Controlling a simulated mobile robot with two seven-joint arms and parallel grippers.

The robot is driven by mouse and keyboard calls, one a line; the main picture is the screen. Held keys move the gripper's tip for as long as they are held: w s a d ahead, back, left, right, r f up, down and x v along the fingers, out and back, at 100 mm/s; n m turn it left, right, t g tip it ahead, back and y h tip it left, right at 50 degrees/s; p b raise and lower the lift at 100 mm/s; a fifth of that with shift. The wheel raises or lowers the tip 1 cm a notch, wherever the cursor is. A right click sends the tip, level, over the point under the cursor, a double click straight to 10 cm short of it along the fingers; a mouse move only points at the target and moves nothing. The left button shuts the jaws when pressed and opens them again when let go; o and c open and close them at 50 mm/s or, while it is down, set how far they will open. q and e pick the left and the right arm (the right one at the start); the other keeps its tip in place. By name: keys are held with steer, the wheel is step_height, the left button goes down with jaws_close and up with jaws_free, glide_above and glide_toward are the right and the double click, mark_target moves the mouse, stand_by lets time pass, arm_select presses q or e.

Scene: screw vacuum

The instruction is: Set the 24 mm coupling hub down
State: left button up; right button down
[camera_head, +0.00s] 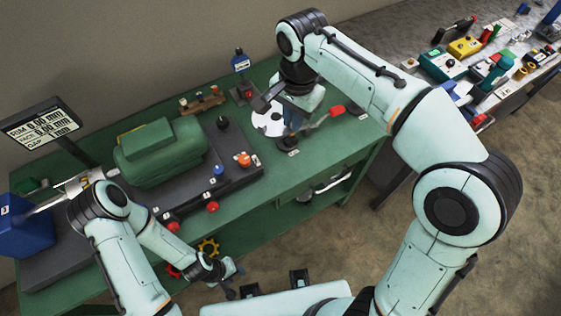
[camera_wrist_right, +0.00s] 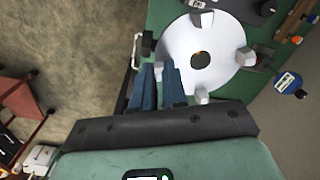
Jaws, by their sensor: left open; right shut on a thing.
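The coupling hub is a pale grey disc (camera_wrist_right: 210,55) with blocky lugs around its rim and a dark centre hole, seen large in the right wrist view. In the head view its pale face (camera_head: 265,121) shows beside my right gripper (camera_head: 292,118), over the right part of the green bench. My right gripper's blue fingers (camera_wrist_right: 158,75) are shut at the hub's edge; the exact contact is hard to see. I cannot tell whether the hub touches anything below. My left gripper (camera_head: 232,274) is open and empty, low in front of the bench.
The green motor (camera_head: 160,152) stands on the bench (camera_head: 285,180) left of the hub. A dark round piece (camera_head: 287,146) and a red-handled tool (camera_head: 337,111) lie near the hub. A cluttered second table (camera_head: 480,70) is at right.

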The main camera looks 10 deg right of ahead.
arm_select(q)
steer(key=shift+s+f+b, duration=0.65)
steer(key=shift+f+b, duration=0.05)
steer(key=shift+f, duration=0.25)
steer(key=shift+s+f+b, duration=0.6)
steer(key=shift+f+b, duration=0.1)
steer(key=shift+f, duration=0.2)
arm_select(e)
step_height(320, 180, down, 19)
steer(key=shift+s+f, duration=0.15)
steer(key=shift+s, duration=0.1)
arm_select(q)
steer(key=shift+s+f+b, duration=0.2)
steer(key=shift+f+b, duration=0.15)
steer(key=shift+f, duration=0.05)
arm_select(e)
steer(key=shift+f, duration=0.5)
steer(key=shift+f, duration=0.1)
steer(key=c, duration=1.2)
jaws_free()
steer(key=shift+o, duration=0.2)
